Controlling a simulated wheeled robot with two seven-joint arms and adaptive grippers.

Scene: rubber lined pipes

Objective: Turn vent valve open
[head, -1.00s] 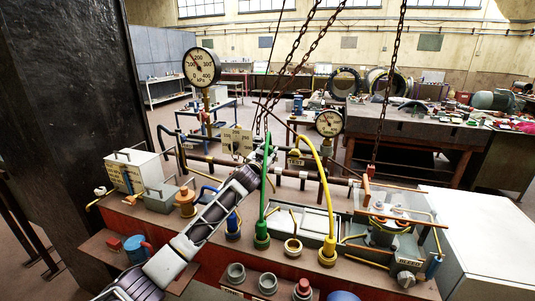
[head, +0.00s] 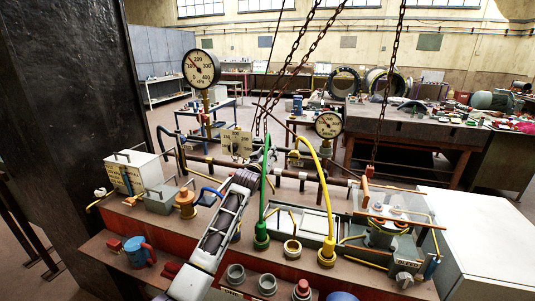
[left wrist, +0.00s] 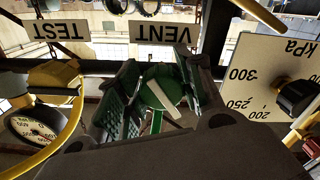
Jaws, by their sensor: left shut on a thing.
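The vent valve (left wrist: 172,86) shows in the left wrist view as a green round part with a pale bar across it. It is below the upside-down VENT label (left wrist: 160,32). My left gripper (left wrist: 158,98) has its dark green ribbed fingers on either side of the valve and is shut on it. In the head view my left gripper (head: 262,158) is at the pipework behind the green hose, and the valve is hidden there. The bar's exact angle to the pipe is hard to tell. My right gripper is in neither view.
A kPa plate (head: 237,142) with a black knob is close by. Green (head: 264,200) and yellow (head: 326,190) hoses arch up near my forearm. Two pressure gauges (head: 201,67) (head: 328,125) stand above the pipes.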

